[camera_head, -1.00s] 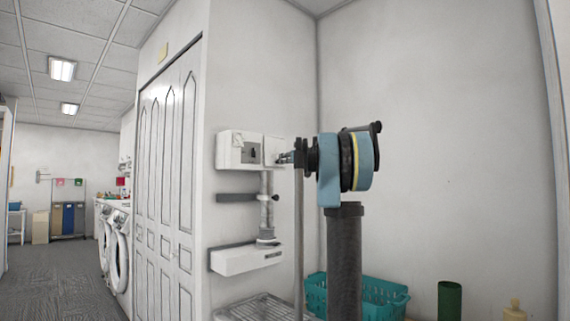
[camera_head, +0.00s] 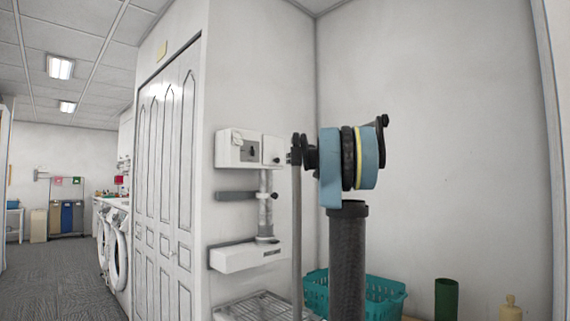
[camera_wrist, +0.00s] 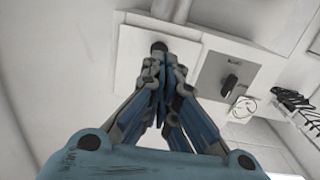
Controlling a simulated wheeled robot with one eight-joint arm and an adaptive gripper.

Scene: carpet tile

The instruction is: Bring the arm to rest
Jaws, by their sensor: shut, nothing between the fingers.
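My gripper (camera_wrist: 160,85) shows in the wrist view with its blue-grey fingers drawn together and nothing between them. Its tips point at a white wall box with a small dark round knob (camera_wrist: 159,47), close in front of it or touching; I cannot tell which. A grey panel with a black switch (camera_wrist: 230,84) is right of the fingers. In the head view my arm stands upright at the centre right, with its blue and black joint (camera_head: 350,165) on top. The fingers are mostly hidden there behind arm parts. The white wall box (camera_head: 228,148) is left of the arm.
A white shelf-like unit (camera_head: 235,257) is on the wall below the box, above a wire rack (camera_head: 250,308). A teal basket (camera_head: 385,297), a green cylinder (camera_head: 446,298) and a beige bottle (camera_head: 509,309) stand at the lower right. The wall above them is bare.

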